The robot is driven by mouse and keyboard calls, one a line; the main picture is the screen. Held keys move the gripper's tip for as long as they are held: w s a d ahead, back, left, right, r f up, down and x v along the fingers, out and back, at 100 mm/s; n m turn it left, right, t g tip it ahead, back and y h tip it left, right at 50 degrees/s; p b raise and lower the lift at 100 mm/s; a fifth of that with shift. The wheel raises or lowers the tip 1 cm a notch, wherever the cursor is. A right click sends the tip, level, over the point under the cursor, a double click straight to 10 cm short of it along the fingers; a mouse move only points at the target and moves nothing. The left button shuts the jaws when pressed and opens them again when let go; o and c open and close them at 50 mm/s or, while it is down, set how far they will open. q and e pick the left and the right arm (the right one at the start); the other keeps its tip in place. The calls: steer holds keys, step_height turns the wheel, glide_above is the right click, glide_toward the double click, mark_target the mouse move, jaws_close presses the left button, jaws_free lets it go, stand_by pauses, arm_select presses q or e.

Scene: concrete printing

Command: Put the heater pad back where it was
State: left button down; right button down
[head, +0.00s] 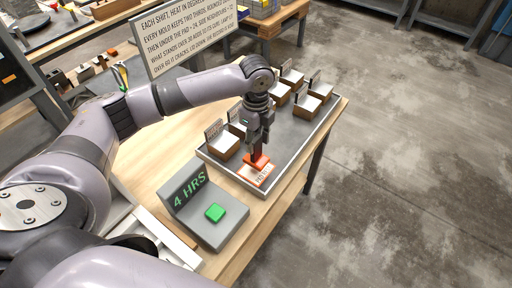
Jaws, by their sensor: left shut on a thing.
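The orange heater pad (262,178), with a pale lettered label, is at the near end of the grey tray (222,168) in the head view. My left gripper (257,157) points down over it and is shut on its raised orange part. The gripper hides part of the pad's far side. I cannot tell whether the pad touches the tray floor. My right gripper is out of view.
Several brown molds with pale tops and small cards, such as one left of the gripper (222,148), stand in the tray. A grey "4 HRS" stand (190,212) with a green button (215,212) is nearer. A lettered sign (190,35) stands behind. Concrete floor is clear at right.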

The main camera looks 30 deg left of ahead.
mark_target(256, 150)
arm_select(q)
steer(key=shift+f+p, duration=0.4)
steer(key=shift+f, duration=1.8)
steer(key=c, duration=1.1)
jaws_free()
steer(key=shift+f, duration=0.2)
steer(key=shift+o, duration=0.2)
step_height(256, 150, up, 11)
steer(key=b, duration=0.2)
steer(key=shift+d+b, duration=0.1)
steer(key=shift+b, duration=0.3)
steer(key=shift+r, duration=0.65)
